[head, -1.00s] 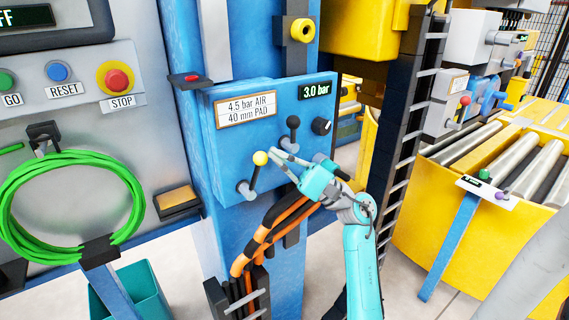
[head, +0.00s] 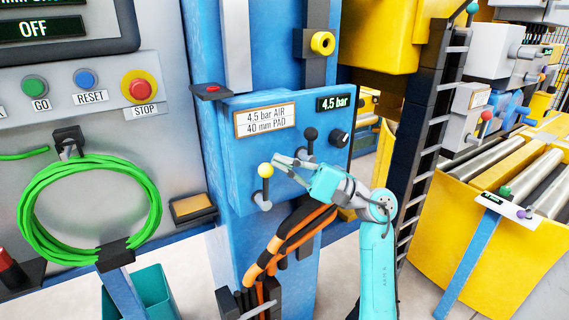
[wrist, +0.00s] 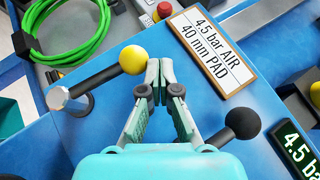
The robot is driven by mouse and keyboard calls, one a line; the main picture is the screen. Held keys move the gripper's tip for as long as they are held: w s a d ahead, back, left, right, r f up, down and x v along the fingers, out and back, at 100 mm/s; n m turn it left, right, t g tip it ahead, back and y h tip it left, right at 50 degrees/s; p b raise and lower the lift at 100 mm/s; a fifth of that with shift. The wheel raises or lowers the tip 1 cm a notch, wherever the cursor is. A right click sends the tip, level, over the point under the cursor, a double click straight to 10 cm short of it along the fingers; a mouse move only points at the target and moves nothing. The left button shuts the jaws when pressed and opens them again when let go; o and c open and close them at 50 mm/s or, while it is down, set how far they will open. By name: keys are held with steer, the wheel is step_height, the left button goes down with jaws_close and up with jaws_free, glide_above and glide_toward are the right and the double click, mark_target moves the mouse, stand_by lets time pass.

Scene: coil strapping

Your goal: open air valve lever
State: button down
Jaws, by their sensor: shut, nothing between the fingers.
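The lever with a yellow ball end (head: 265,171) stands on the front of the blue valve box (head: 235,150). In the head view it points nearly straight up from its pivot. The yellow ball also shows in the wrist view (wrist: 133,59), just left of my fingertips. My gripper (head: 280,163) is shut and empty, with its tips beside the ball; I cannot tell whether they touch it. The pressure display (head: 338,102) reads 4.5 bar. The label (head: 265,120) reads 4.5 bar AIR, 40 mm PAD.
A second lever with a black ball (head: 310,134) and a black knob (head: 339,138) sit right of the yellow ball. Orange and black hoses (head: 285,240) hang below the box. A green strap coil (head: 90,205) hangs at the left.

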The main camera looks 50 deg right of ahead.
steer(key=v, duration=1.2)
steer(key=s+a+f+m+t+h, duration=0.2)
steer(key=a+f+m+t+h, duration=0.3)
steer(key=m, duration=0.6)
steer(key=s+a+f+m+t+h, duration=0.1)
steer(key=s+a+f+m+h, duration=0.15)
steer(key=a+m, duration=0.75)
steer(key=s+a+f+m+t+h, duration=0.15)
steer(key=a+f+m+h, duration=0.3)
steer(key=m, duration=0.85)
steer(key=s+a+f+m+g, duration=0.4)
steer(key=s+f+m, duration=0.4)
steer(key=m, duration=0.3)
steer(key=s+a+f+m+g+h, duration=0.1)
steer(key=s+a+f+m+g, duration=0.4)
steer(key=s+f+m+g, duration=0.2)
steer(key=s+f+m, duration=0.2)
steer(key=s+m, duration=0.2)
steer(key=m, duration=0.1)
steer(key=shift+s+a+m+h, duration=0.3)
